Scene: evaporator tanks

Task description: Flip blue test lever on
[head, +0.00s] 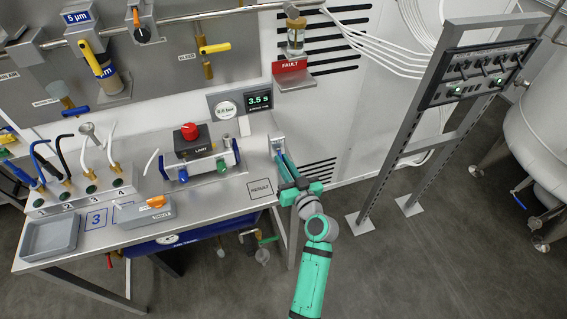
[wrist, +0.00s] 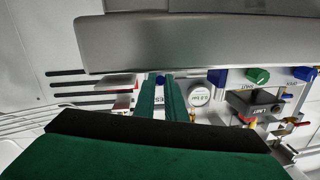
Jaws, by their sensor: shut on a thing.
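My gripper (head: 281,158) is at the right end of the bench, its two green fingers reaching up to a small pale bracket (head: 277,141) at the bench edge. In the wrist view, a small blue piece (wrist: 160,79), which looks like the blue test lever, shows between the fingertips (wrist: 162,86). A partly covered white label with the letters "ES" lies beside it. My gripper is shut on the lever. In the head view the fingers hide most of the lever, and I cannot tell its angle.
The bench (head: 225,205) holds a LIMIT block (head: 196,150) with a red button, left of my gripper. A display (head: 258,100) reads 3.5 s. A FAULT shelf (head: 293,78) hangs above. A grey frame with a switch panel (head: 478,70) stands right; floor between is clear.

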